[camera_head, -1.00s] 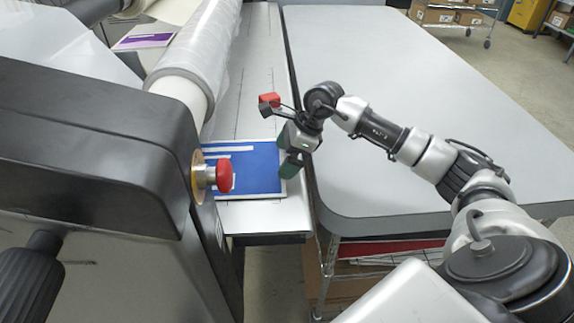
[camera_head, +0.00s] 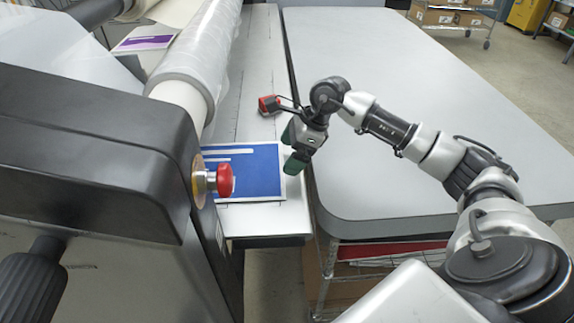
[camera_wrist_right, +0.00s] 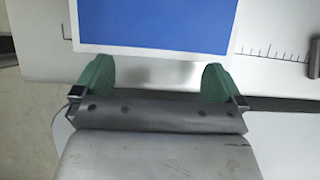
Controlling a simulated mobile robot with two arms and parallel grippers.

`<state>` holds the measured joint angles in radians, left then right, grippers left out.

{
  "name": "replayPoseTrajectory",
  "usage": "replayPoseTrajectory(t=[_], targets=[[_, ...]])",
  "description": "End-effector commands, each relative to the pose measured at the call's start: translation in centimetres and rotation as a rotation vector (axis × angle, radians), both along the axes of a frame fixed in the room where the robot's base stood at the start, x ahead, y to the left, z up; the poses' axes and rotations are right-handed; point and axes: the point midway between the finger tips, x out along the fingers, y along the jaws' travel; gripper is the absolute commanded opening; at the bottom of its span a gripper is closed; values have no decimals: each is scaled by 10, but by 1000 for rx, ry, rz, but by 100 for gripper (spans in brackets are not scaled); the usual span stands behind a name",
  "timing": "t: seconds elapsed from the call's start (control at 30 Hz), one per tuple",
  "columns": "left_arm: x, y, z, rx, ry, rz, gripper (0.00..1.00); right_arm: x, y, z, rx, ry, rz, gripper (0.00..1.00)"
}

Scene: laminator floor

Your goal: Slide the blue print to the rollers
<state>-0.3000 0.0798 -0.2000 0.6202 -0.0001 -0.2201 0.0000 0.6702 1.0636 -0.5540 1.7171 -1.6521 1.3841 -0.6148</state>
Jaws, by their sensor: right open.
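The blue print (camera_head: 255,172), a blue sheet with a white border and white bars, lies flat on the laminator's feed table (camera_head: 262,218). The black side housing and red knob cover part of its left side. My right gripper (camera_head: 291,150) is at the print's right edge, with its green fingers open. In the right wrist view, the print (camera_wrist_right: 155,24) lies just ahead of the open fingers (camera_wrist_right: 158,80), with a white strip of table between. The roller (camera_head: 193,72), wrapped in clear film, is to the left of the feed table. My left gripper is not in view.
A red emergency knob (camera_head: 225,180) sticks out from the black side housing (camera_head: 95,150) beside the print. A purple print (camera_head: 145,42) lies beyond the roller. A wide grey table (camera_head: 410,110) on the right is bare.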

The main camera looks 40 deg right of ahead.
Motion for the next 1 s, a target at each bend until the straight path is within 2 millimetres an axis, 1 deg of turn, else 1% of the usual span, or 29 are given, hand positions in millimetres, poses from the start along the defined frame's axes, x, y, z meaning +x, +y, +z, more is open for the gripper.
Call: replayPoseTrajectory(t=[0.03,0.5,1.0], targets=[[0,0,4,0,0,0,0,-1,-2,7,0,-1,0,100],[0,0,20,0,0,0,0,-6,-11,41,-1,-1,-1,100],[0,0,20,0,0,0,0,-7,-12,42,0,0,0,100]])
